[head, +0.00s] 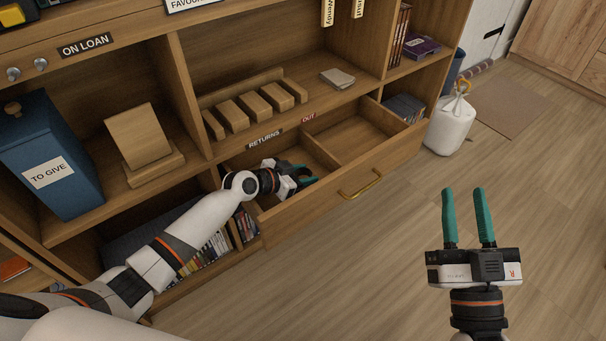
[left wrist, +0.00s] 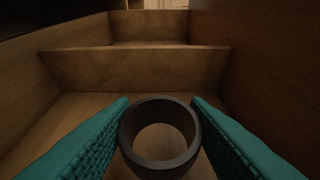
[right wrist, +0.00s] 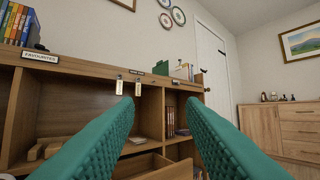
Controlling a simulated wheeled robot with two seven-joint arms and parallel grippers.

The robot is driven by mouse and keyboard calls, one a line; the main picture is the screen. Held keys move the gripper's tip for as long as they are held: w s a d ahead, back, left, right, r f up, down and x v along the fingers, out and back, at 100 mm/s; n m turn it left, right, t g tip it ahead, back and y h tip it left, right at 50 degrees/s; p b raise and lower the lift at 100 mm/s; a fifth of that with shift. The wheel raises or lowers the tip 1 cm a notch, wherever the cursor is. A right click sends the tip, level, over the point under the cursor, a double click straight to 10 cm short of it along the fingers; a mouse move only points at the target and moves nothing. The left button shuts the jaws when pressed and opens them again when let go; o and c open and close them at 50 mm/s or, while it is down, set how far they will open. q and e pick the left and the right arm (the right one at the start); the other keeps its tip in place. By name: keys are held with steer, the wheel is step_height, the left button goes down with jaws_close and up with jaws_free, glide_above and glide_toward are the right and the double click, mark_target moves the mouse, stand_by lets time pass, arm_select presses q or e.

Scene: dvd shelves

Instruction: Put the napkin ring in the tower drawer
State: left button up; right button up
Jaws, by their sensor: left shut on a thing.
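The napkin ring (left wrist: 160,166) is a dark round band, held between the teal fingers of my left gripper (head: 300,177) in the left wrist view. My left gripper is shut on it, with the ring's opening facing the camera. In the head view this gripper is inside the left compartment of an open wooden drawer (head: 318,207), and the ring cannot be made out there. In the left wrist view a low divider (left wrist: 135,68) lies ahead of the ring. My right gripper (head: 464,190) is open and empty, over the floor right of the drawer.
RETURNS (head: 265,140) and OUT labels mark the edge above the drawer. A row of wooden blocks (head: 255,106) stands on the shelf above. A blue TO GIVE box (head: 50,155) is at left. A white bag (head: 450,125) stands beyond the drawer's right end. The floor in front is clear.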

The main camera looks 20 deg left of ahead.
arm_select(q)
steer(key=shift+s+f, duration=0.15)
steer(key=shift+f, duration=0.3)
steer(key=o, duration=1)
steer(key=shift+s+f, duration=0.1)
steer(key=shift+c, duration=0.2)
steer(key=shift+d, duration=0.1)
steer(key=shift+s+a+r+p, duration=0.1)
steer(key=shift+a+r+p, duration=0.1)
steer(key=shift+r+p, duration=0.3)
steer(key=shift+s+a+r+p, duration=0.1)
steer(key=shift+a+r+p, duration=0.05)
steer(key=shift+r+p, duration=0.3)
steer(key=p+v, duration=0.2)
steer(key=v, duration=0.9)
steer(key=shift+r, duration=0.15)
arm_select(e)
steer(key=s+d+f+g+h, duration=0.1)
steer(key=f+g, duration=0.4)
steer(key=f, duration=0.2)
steer(key=s+d+f+g+h, duration=0.1)
steer(key=d+f+g+h, duration=0.1)
steer(key=f+g, duration=0.3)
step_height(320, 180, down, 2)
steer(key=shift+s+f+m+g+h, duration=0.15)
steer(key=shift+s+m+g+h, duration=0.15)
steer(key=shift+s, duration=0.05)
